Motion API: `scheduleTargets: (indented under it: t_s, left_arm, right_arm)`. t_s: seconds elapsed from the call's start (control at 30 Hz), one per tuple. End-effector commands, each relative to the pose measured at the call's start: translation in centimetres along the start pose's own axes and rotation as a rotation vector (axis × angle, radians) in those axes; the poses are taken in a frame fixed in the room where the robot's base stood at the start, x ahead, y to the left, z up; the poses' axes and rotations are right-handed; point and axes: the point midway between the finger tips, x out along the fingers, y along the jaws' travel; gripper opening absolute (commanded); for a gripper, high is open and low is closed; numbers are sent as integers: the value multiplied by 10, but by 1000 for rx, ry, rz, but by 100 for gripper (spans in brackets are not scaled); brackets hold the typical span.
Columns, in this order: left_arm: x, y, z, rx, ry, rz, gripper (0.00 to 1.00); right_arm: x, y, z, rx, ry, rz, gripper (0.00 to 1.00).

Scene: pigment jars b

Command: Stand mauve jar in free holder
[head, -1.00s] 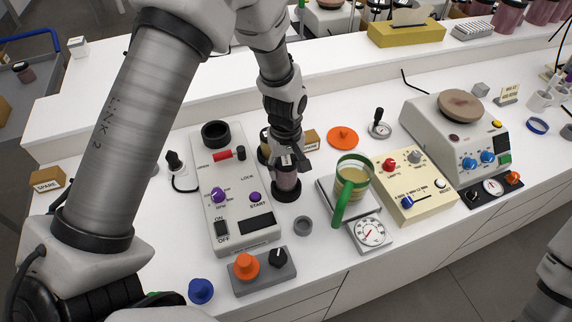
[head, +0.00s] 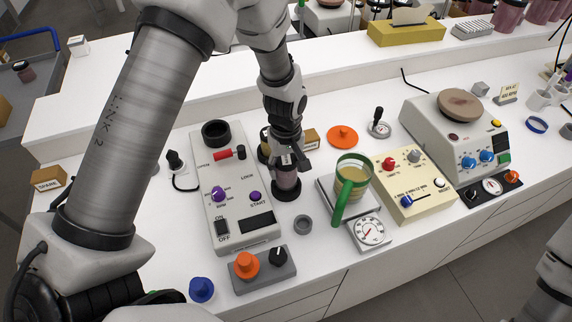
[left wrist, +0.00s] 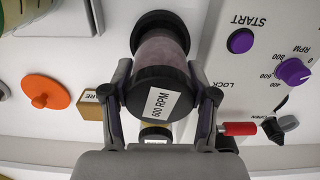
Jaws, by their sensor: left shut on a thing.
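The mauve jar (head: 287,180) is upright, its lower end at a black ring holder (head: 285,195) on the white bench. I cannot tell whether it is fully seated. In the left wrist view its black lid (left wrist: 158,94) bears a "600 RPM" label, and its mauve body (left wrist: 163,48) leads down to the black ring (left wrist: 159,20). My left gripper (head: 287,163) is shut on the jar near its lid, one finger each side. A second jar with yellowish contents (head: 265,148) stands behind, mostly hidden by the gripper. My right gripper is out of view.
A control box (head: 227,190) with purple knobs and a black socket stands left of the jar. A small grey ring (head: 303,224) is in front. A green-handled mug (head: 352,180) stands on a scale at right. An orange disc (head: 342,136) lies behind.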

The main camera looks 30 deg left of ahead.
Motion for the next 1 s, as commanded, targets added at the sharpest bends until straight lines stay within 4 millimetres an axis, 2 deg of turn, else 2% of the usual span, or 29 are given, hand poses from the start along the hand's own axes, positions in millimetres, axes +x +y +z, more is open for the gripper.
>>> scheduleTargets:
  t_s: [1.0]
  left_arm:
    - [26, 0, 0, 0, 0, 0, 2]
  right_arm:
    - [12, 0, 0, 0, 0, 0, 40]
